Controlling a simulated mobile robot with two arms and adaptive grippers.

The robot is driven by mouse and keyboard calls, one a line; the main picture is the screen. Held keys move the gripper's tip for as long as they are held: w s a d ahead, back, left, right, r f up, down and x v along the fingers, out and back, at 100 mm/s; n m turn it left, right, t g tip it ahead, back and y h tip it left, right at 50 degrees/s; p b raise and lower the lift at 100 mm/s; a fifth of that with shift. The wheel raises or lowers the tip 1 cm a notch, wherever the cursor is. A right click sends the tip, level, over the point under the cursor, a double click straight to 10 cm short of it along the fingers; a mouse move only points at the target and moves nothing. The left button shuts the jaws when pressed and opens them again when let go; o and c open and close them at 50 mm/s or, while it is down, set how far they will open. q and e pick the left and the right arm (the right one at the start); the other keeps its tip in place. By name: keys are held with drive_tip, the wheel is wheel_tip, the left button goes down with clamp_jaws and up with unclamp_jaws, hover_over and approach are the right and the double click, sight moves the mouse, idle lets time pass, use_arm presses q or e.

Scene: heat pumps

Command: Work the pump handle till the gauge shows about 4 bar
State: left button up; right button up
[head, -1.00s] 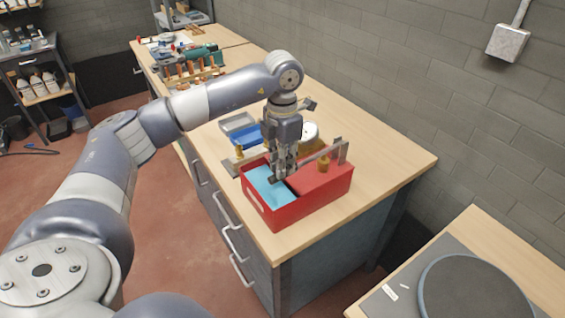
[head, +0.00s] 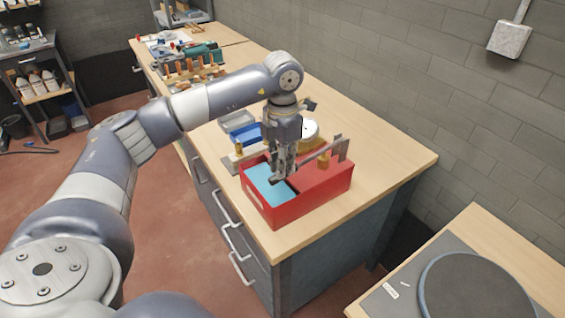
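The pump is a red open-topped box (head: 313,203) with light blue water (head: 268,184) in its left part, standing on the wooden bench. Its grey lever handle (head: 318,154) runs from an upright bracket at the right down to the left, low over the box. My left gripper (head: 283,172) points down at the handle's free end, and its fingers look closed around it. My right gripper is not in view.
A blue tray (head: 245,133) and a grey tray (head: 236,121) lie behind the pump. A rack of orange-handled tools (head: 194,71) stands farther back on the bench. The bench top (head: 385,158) to the right is clear. A side table with a dark round plate (head: 475,290) is at lower right.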

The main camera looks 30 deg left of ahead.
use_arm(q)
wheel_tip(320, 180, up, 12)
drive_tip(key=p, duration=0.7)
drive_tip(key=shift+f, duration=0.25)
idle(0.4)
